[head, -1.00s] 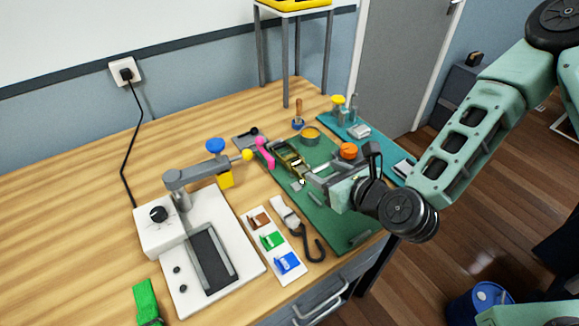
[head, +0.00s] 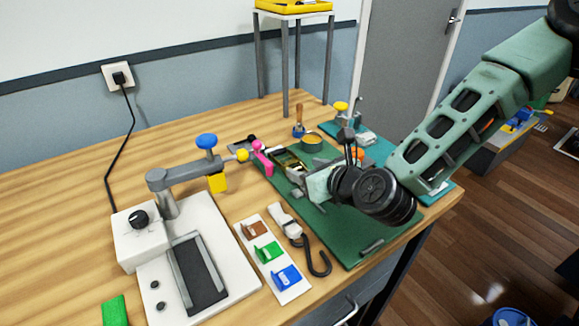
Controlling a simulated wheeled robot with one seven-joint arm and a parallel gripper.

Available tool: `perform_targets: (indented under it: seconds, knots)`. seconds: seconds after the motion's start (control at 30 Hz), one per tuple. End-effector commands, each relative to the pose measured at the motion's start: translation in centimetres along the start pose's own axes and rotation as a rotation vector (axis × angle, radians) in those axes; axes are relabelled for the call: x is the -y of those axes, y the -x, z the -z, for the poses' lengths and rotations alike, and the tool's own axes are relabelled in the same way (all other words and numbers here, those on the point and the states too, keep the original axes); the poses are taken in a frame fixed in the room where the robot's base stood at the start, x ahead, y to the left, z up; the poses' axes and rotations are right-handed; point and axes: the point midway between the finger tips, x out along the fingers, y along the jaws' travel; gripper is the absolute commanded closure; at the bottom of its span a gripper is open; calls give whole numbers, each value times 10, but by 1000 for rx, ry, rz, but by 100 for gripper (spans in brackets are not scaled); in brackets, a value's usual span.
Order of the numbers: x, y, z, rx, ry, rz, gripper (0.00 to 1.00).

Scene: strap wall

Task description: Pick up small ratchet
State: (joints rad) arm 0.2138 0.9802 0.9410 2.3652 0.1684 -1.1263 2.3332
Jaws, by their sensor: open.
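The small ratchet, as far as I can tell, is the dark and brass-coloured piece (head: 287,161) on the green mat (head: 350,236) in the head view. My gripper (head: 302,173) is low over the mat, at the near right side of this piece. Its jaws are open, and the fingertips are small and partly hidden by the wrist. I cannot tell whether they touch the piece or stand around its end.
A white card with coloured clips (head: 248,230) and a black hook (head: 319,262) lie in front.

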Motion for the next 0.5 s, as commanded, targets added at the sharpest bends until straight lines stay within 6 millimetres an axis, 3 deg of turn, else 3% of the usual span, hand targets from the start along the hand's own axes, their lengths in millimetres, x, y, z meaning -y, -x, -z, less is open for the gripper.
perform_targets:
  seconds: [0.17, 0.5]
  knots:
    - [0, -11, -1, 1, 1, 0, 47]
    - [-2, -55, -1, 0, 1, -1, 47]
